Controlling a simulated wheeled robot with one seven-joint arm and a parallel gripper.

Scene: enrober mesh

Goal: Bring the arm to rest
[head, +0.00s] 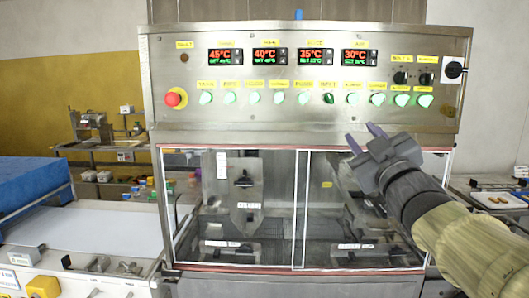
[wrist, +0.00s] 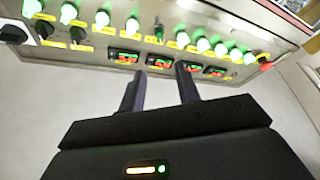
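My gripper (head: 365,138) is raised in front of the right part of the machine, at the lower edge of its control panel (head: 240,122) in the head view. Its two dark purple fingers point up and to the left and stand apart with nothing between them. In the wrist view the fingers of my gripper (wrist: 162,85) are also apart and empty, with the panel's displays and green lit knobs beyond them, seen upside down. I cannot tell from these frames how far the fingertips are from the panel.
A red stop button (head: 173,99) is at the panel's left end and a black rotary switch (head: 453,70) at its right. Below is a glazed cabinet (head: 297,210). A white belt (head: 85,230) lies at left, beside a blue block (head: 30,188). A tray (head: 492,200) sits at right.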

